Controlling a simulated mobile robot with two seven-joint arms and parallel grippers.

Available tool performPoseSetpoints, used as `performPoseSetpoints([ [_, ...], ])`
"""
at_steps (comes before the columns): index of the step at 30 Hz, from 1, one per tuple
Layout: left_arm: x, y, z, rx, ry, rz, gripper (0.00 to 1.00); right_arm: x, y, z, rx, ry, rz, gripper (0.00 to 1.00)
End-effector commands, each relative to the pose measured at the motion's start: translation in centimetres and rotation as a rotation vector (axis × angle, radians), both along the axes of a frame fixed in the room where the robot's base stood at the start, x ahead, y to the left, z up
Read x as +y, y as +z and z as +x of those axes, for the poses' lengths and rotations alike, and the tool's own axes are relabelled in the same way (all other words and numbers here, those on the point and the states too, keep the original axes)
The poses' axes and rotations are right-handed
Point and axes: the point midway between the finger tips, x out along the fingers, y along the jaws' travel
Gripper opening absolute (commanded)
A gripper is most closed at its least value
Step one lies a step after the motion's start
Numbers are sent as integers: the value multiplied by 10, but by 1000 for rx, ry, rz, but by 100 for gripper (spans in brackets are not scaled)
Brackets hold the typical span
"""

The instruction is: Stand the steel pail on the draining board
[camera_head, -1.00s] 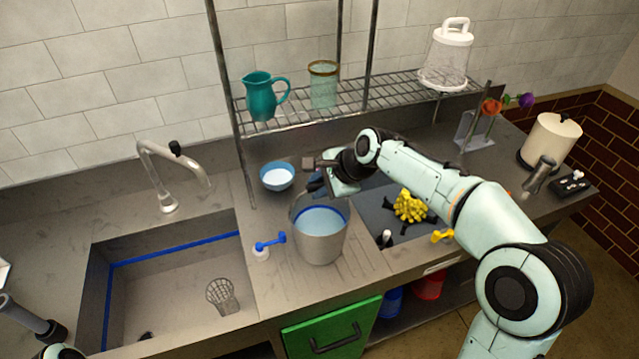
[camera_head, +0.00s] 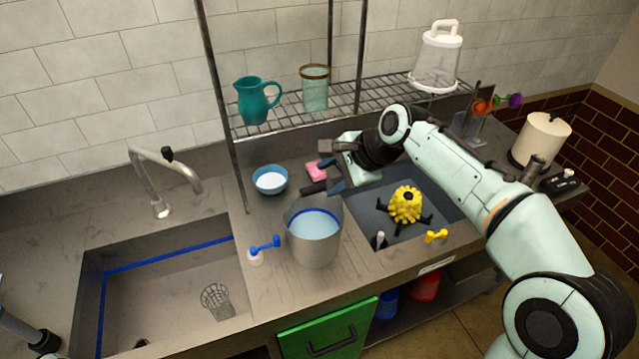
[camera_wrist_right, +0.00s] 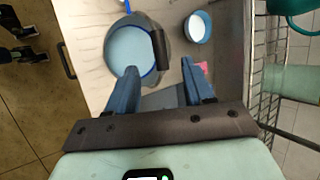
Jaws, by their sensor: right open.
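The steel pail (camera_head: 314,248), grey with a blue band inside its rim, stands upright on the ridged draining board (camera_head: 277,292). It also shows from above in the right wrist view (camera_wrist_right: 128,72). Its dark handle grip (camera_wrist_right: 160,48) lies at the rim on the side towards my right gripper. My right gripper (camera_head: 331,181) is open just behind and right of the pail. In the right wrist view its two blue fingers (camera_wrist_right: 158,82) are apart, with nothing clearly held between them. My left gripper is not in view; only part of that arm shows at lower left.
A blue bowl (camera_head: 270,180) and pink sponge (camera_head: 317,171) lie behind the pail. A dark basin with a yellow object (camera_head: 406,205) is at right. The wire shelf (camera_head: 350,106) hangs above.

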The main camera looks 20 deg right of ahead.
Motion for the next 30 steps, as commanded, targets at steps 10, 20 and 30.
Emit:
performPoseSetpoints([
  [10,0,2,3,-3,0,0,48,-12,28,-18,1,-1,0,52],
  [20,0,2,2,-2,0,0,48,-12,29,-18,1,-1,0,52],
  [30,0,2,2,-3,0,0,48,-12,28,-18,1,-1,0,52],
])
